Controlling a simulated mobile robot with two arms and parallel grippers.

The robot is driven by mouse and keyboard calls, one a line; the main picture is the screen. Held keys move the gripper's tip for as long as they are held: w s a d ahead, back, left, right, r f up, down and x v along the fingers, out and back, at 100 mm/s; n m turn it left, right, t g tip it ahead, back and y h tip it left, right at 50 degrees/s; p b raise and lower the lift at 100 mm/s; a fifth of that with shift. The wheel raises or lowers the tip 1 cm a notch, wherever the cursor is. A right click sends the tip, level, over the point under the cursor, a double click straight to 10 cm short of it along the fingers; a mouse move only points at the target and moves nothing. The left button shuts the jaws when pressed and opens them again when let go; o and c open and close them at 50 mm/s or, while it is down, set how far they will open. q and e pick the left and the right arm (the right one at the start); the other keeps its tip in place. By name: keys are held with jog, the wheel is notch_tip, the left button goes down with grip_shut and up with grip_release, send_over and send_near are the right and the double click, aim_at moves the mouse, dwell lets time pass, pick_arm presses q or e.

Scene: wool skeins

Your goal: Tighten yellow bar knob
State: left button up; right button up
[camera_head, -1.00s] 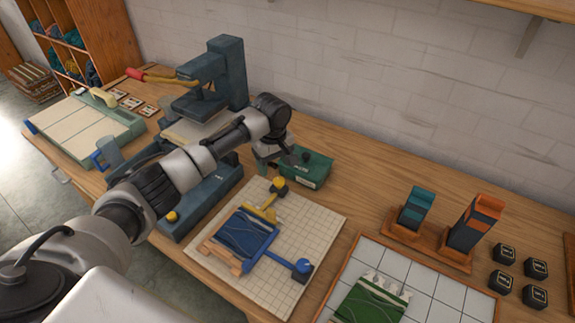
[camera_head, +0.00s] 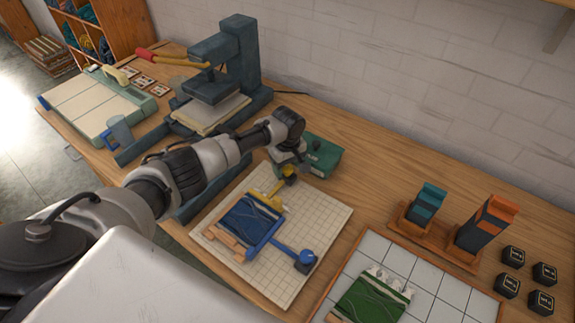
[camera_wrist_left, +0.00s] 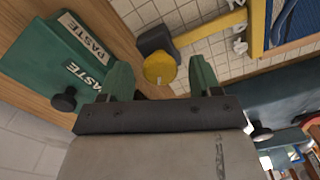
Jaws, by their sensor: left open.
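The yellow bar (camera_head: 268,196) has a round yellow knob (camera_head: 290,170) at its far end, on the gridded board beside a blue piece in a blue frame (camera_head: 265,240). In the left wrist view the knob (camera_wrist_left: 160,68) shows its round yellow face against a dark block (camera_wrist_left: 154,40). My left gripper (camera_wrist_left: 158,78) is open, with its two green fingers on either side of the knob; I cannot tell whether they touch it. In the head view the gripper (camera_head: 284,168) is right at the knob and partly hidden by my wrist. My right gripper is not in view.
A green paste box (camera_head: 322,157) stands close behind the left gripper. A blue bar knob (camera_head: 307,257) is at the board's near right. A dark press (camera_head: 235,65) stands behind my arm. A tiled tray (camera_head: 440,290) lies right of the board (camera_head: 335,215).

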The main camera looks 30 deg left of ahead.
pick_arm(q)
jog(key=shift+f, duration=0.15)
jog(key=shift+c, duration=0.3)
jog(key=c, duration=0.9)
jog(key=shift+o, duration=0.2)
